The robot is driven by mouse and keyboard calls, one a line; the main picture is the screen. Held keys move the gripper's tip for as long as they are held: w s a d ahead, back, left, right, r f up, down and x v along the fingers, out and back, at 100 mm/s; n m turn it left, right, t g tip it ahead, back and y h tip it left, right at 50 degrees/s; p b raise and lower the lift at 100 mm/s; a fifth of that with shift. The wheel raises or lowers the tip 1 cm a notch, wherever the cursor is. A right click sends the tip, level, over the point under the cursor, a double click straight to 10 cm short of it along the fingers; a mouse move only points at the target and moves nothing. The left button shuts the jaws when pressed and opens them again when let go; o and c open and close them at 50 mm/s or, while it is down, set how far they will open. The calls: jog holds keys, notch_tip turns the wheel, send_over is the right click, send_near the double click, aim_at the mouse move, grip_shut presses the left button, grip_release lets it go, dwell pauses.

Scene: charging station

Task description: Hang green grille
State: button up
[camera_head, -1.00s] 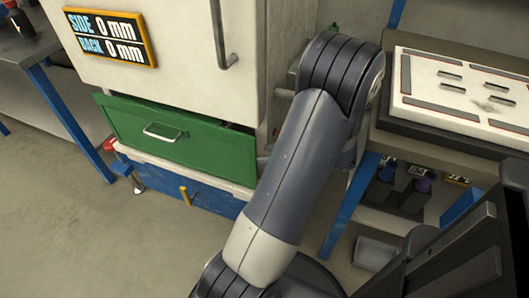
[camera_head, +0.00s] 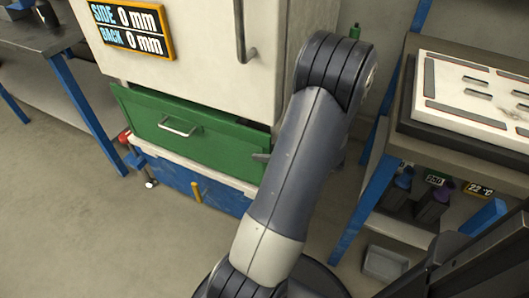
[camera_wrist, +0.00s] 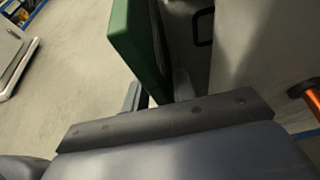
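The green grille appears to be the green panel with a pale handle (camera_head: 150,112) low on the front of the white cabinet. It sits at a slant, with a dark gap along its top right edge. In the wrist view, its green end (camera_wrist: 138,45) stands just ahead of my gripper (camera_wrist: 157,90). A grey finger shows left of the panel and a darker part shows right of it. I cannot tell whether they touch or grip it. In the head view, my arm hides most of the gripper; only a small grey tip shows by the panel's right end.
The white cabinet (camera_head: 190,60) carries a sign (camera_head: 132,30) reading SIDE 0 mm, BACK 0 mm. A blue base (camera_head: 180,185) with a yellow handle lies below. A table with a slotted white plate (camera_head: 470,85) stands right. Open floor (camera_head: 100,235) lies front left.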

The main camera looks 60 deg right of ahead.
grip_shut()
jog(key=shift+o, duration=1.5)
grip_release()
jog(key=p+v, duration=0.2)
jog(key=v, duration=0.5)
jog(key=shift+s, duration=0.3)
